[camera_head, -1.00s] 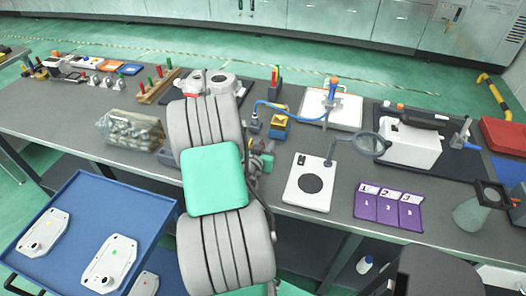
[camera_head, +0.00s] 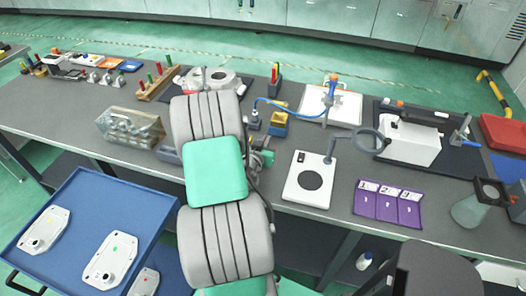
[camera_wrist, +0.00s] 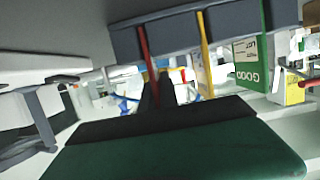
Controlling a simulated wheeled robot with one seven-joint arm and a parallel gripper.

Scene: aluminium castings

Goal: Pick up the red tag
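In the wrist view, a thin red strip (camera_wrist: 147,52), which looks like the red tag, stands edge-on against a dark grey block (camera_wrist: 180,38). A yellow strip (camera_wrist: 205,45) and a green board marked GOOD (camera_wrist: 250,62) are to its right. My gripper (camera_wrist: 157,82) shows as dark fingers close together, at the strip's lower end. I cannot tell whether they touch it or have anything between them. In the head view my arm hides the gripper. A small upright red, yellow and green group (camera_head: 275,74) stands at the back of the bench.
The grey bench (camera_head: 60,105) holds a clear box (camera_head: 130,127), a blue and yellow fixture (camera_head: 279,120), a white plate with a black disc (camera_head: 310,180), a magnifier (camera_head: 368,141) and purple cards (camera_head: 389,203). A blue tray (camera_head: 75,215) with castings is at the lower left.

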